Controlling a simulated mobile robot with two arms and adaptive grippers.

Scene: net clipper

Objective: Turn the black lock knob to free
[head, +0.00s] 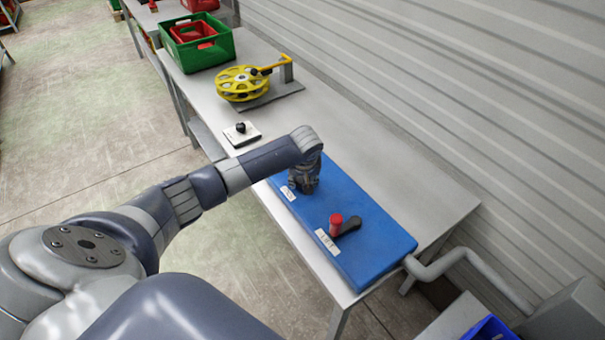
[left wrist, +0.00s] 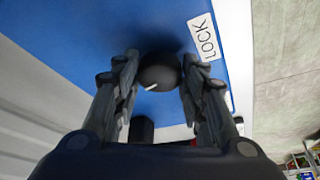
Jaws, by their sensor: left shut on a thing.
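The black lock knob (left wrist: 158,72) is round with a short white pointer mark and sits on the blue panel beside a white label reading LOCK (left wrist: 203,38). The pointer mark is on the knob's lower left side in the left wrist view. My left gripper (left wrist: 160,68) is around the knob, one finger on each side, and shut on it. In the head view my left gripper (head: 303,180) reaches down onto the blue box (head: 376,250) and hides the knob. My right gripper is in neither view.
A yellow reel (head: 243,84), a white plate with a black knob (head: 241,134) and a green crate (head: 203,55) are farther along the bench. A ribbed wall runs behind.

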